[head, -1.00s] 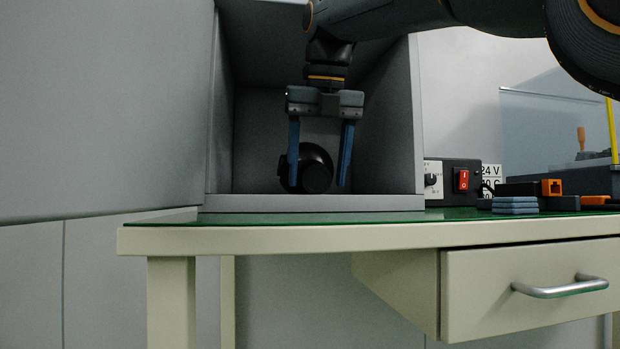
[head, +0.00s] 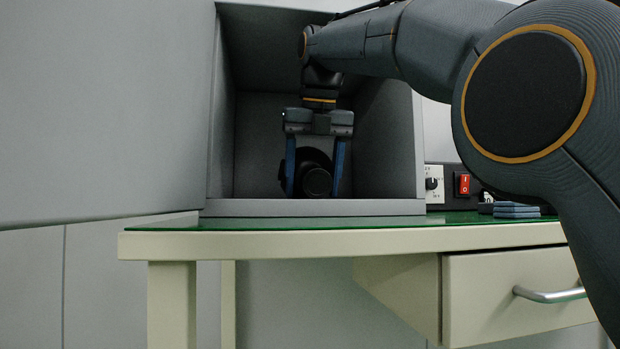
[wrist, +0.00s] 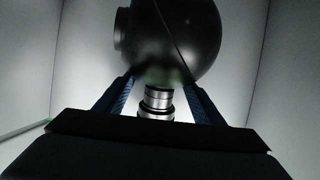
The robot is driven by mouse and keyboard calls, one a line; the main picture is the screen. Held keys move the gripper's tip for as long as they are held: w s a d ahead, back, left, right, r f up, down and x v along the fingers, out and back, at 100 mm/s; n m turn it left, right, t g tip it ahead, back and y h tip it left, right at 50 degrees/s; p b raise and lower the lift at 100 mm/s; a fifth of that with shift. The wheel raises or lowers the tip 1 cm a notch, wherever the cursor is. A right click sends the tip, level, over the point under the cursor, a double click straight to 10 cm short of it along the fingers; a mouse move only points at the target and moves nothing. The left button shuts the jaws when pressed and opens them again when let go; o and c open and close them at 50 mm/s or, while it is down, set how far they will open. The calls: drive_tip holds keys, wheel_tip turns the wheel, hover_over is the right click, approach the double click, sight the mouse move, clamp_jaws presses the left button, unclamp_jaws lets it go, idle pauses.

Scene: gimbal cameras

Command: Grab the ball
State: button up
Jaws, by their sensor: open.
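A black ball (head: 313,174) with a round, flat-faced knob on its front sits inside a grey open-fronted box (head: 265,208). My gripper (head: 314,188) reaches down into the box with its two blue fingers apart, one on each side of the ball. In the head view the ball shows between the fingers, and I cannot tell whether either finger touches it. In the wrist view the dark ball (wrist: 180,45) fills the top middle, with a seam line across it. A stack of silver rings shows below it, between the fingers (wrist: 160,92).
The box stands on a table with a green top (head: 480,217) and a drawer (head: 510,285). A power unit with a red switch (head: 463,184) and small blue blocks (head: 516,211) lie right of the box. The box walls are close around my gripper.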

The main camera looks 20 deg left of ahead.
clamp_jaws()
idle(0.3)
drive_tip(key=shift+r+p, duration=0.3)
drive_tip(key=shift+p, duration=0.15)
drive_tip(key=shift+r+p, duration=0.35)
drive_tip(key=shift+p, duration=0.3)
